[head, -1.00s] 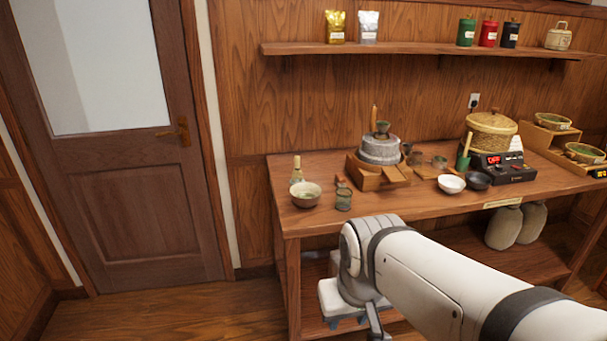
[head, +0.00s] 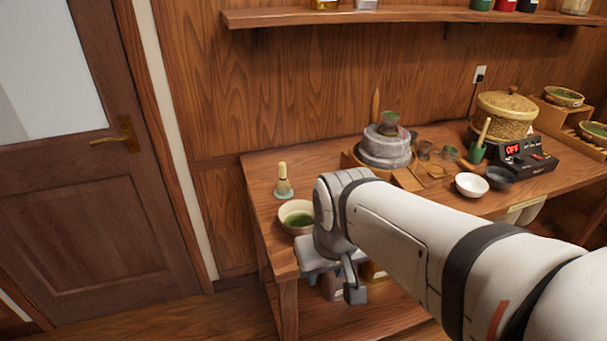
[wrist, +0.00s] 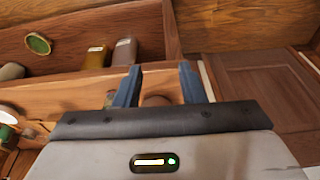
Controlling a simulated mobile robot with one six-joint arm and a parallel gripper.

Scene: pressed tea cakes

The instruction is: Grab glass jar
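A small glass jar stood near the table's front left in the earlier head view. It does not show in the head view now, where my arm covers that part of the table. My gripper shows in the wrist view (wrist: 158,76) with its two blue fingers apart. A brownish rounded shape (wrist: 156,100) lies partly hidden behind the gripper body, between the fingers; I cannot tell whether it is the jar. No grip on anything is visible.
A bowl of green powder (head: 296,218) and a whisk (head: 283,183) stand close left of my arm. A stone mill (head: 385,148), small cups (head: 425,150), a white bowl (head: 471,185) and a dark bowl (head: 499,177) stand to the right. A wall shelf (head: 400,17) runs above.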

